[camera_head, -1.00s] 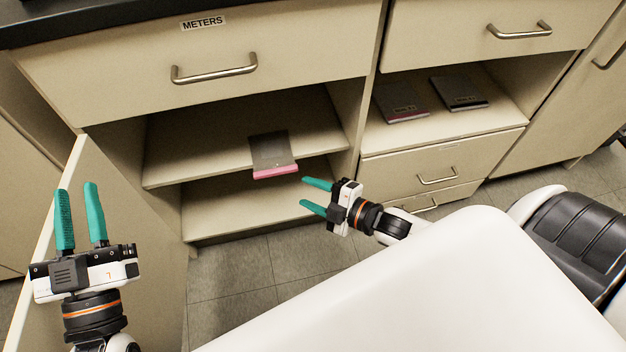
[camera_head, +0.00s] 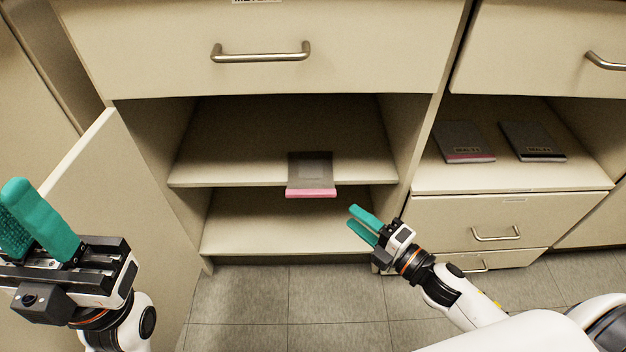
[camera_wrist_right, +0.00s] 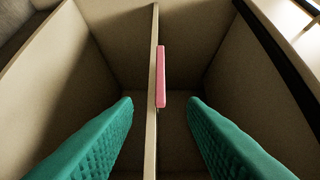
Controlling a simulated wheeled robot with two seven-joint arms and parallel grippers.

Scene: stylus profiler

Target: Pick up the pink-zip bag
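The pink-zip bag (camera_head: 311,176) is a flat grey pouch with a pink edge. It lies on the upper shelf of the open cabinet, its pink edge sticking out past the shelf front. My right gripper (camera_head: 358,221) is in front of the cabinet, below and to the right of the bag, open and empty. In the right wrist view the bag's pink edge (camera_wrist_right: 161,77) shows between the two teal fingers, farther off and not touched. My left gripper (camera_head: 40,225) is at the far left by the cabinet door, its teal fingers apart and empty.
The shelf board (camera_head: 230,175) divides the cabinet into two levels. An open door (camera_head: 110,210) stands at left. Two more dark pouches, one pink-edged (camera_head: 463,142) and one dark (camera_head: 532,141), lie in the right compartment above drawers (camera_head: 495,225). The floor in front is clear.

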